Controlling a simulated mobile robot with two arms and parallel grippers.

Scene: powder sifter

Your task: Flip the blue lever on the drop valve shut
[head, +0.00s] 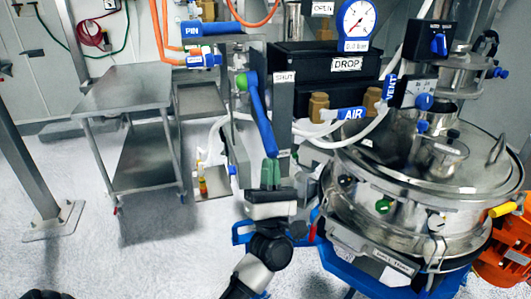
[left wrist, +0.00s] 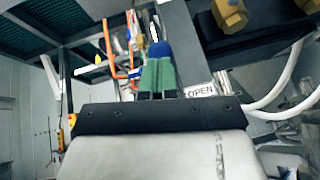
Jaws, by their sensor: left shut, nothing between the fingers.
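The blue lever (head: 260,115) hangs down from a green pivot on the drop valve, beside an upright grey plate. The SHUT label (head: 284,77) is near the top of that plate; the OPEN label (left wrist: 201,91) shows in the left wrist view, low by the lever's end. My left gripper (head: 270,171) has green fingertips, shut and empty, just below the lever's lower end. In the left wrist view the lever's blue end (left wrist: 160,49) shows just beyond the fingertips (left wrist: 158,76). I cannot tell whether they touch. My right gripper is not seen.
A black DROP box (head: 325,70) with brass fittings and white hoses stands right of the lever. The round steel sifter (head: 420,205) fills the right side. A steel table (head: 125,90) stands at the left, with open floor in front.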

